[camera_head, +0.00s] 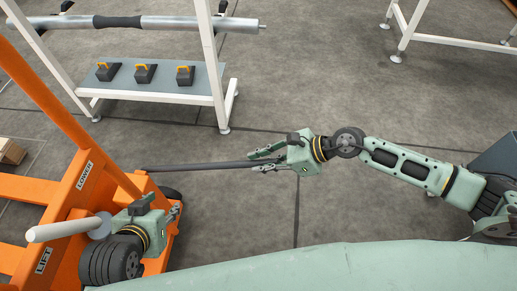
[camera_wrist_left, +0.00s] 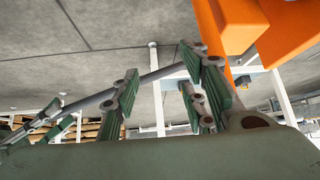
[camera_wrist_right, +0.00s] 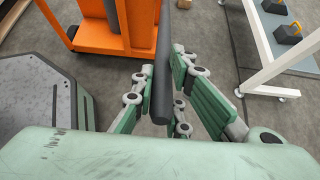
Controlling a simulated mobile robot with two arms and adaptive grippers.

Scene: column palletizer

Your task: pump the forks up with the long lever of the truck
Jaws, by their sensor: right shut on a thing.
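The orange truck (camera_head: 83,188) stands at the left, with LOWER and LIFT labels on it. Its long dark lever (camera_head: 205,165) reaches out to the right, nearly level in the head view. My right gripper (camera_head: 268,160) is shut on the lever near its outer end; the right wrist view shows the dark bar (camera_wrist_right: 161,95) between the fingers. My left gripper (camera_head: 176,210) is beside the truck body, below the lever in the head view. Its fingers (camera_wrist_left: 160,95) are apart with nothing held; the lever (camera_wrist_left: 85,104) passes beyond them in the left wrist view.
A pale cylinder (camera_head: 62,230) with a grey disc shows near the LIFT label. A white-framed rack (camera_head: 150,99) behind holds several black blocks with orange handles and a metal roller (camera_head: 180,23). Another white frame (camera_head: 455,38) stands at the back right. The floor between is clear.

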